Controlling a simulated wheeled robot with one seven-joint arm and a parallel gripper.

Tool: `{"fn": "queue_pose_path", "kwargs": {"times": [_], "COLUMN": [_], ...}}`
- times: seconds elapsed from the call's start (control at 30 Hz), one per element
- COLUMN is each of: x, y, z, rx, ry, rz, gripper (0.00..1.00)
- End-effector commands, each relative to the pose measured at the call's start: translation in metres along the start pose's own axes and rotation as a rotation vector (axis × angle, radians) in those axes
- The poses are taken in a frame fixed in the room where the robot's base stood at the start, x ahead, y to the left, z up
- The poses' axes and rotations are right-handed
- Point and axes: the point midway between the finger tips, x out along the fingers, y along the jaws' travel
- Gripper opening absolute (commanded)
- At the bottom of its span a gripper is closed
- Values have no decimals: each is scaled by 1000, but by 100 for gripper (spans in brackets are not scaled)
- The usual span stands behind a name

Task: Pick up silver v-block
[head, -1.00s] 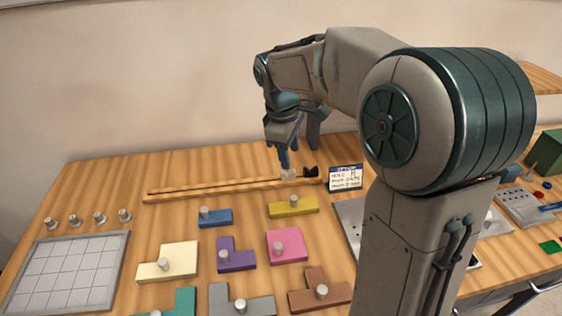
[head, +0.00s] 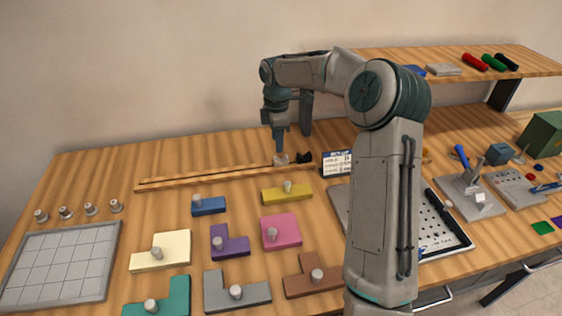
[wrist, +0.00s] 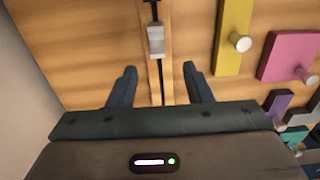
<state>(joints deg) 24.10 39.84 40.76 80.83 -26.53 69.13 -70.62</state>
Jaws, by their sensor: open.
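The silver v-block (wrist: 156,41) sits on the narrow wooden rail in the wrist view, just beyond my fingertips and roughly centred between them. In the head view, a small pale block (head: 281,160) shows on the rail below my gripper (head: 279,150), partly hidden by the fingers. My gripper (wrist: 160,72) is open, with its two blue fingers apart and nothing held between them. I cannot tell the exact height of the fingertips above the block.
The wooden rail (head: 200,179) runs along the back of the table, with a small black piece (head: 304,157) on it right of the block. A setup card (head: 337,163) stands farther right. Knobbed coloured pieces, including a yellow one (head: 287,194), lie in front.

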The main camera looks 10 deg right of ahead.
Motion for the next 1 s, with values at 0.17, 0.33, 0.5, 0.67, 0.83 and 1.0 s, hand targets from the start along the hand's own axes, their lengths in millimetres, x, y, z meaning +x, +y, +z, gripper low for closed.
{"fn": "queue_pose_path", "kwargs": {"times": [0.17, 0.33, 0.5, 0.67, 0.83, 1.0], "x": [24, 31, 50, 74, 80, 80], "y": [0, 0, 2, 3, 4, 4], "z": [0, 1, 4, 5, 5, 5], "rx": [1, 1, 2, 2, 2, 2], "ry": [0, -1, 0, 0, -2, -2], "rz": [-1, 0, -3, -1, 1, 1], "gripper": [45, 45, 45, 45, 45, 26]}}
